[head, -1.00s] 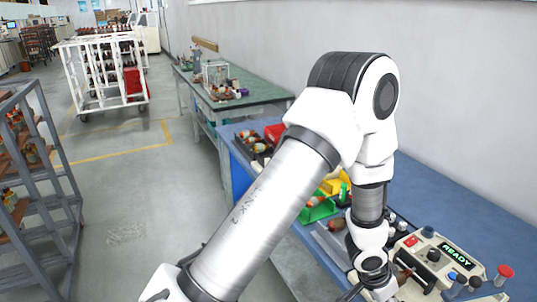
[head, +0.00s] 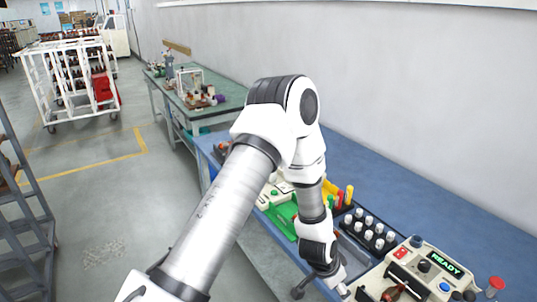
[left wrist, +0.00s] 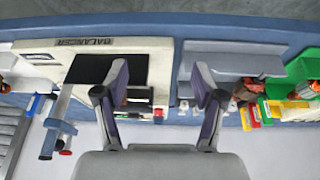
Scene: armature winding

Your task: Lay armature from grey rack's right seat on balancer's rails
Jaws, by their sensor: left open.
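The cream balancer (head: 425,275), with a lit READY display, stands at the bottom right of the head view. In the left wrist view the labelled balancer (left wrist: 85,43) fills the left half, upside down. The pale grey rack (left wrist: 235,62) is to its right there, with a red-brown armature (left wrist: 245,90) by it, partly behind a finger. I cannot tell which seat that is. My left gripper (left wrist: 162,95) is open, its fingers apart, with no armature between them. In the head view my left gripper (head: 322,288) points down, left of the balancer. My right gripper is not in view.
A blue post (left wrist: 60,130) stands at the balancer's far side. The blue tabletop (head: 420,205) is clear along the wall.

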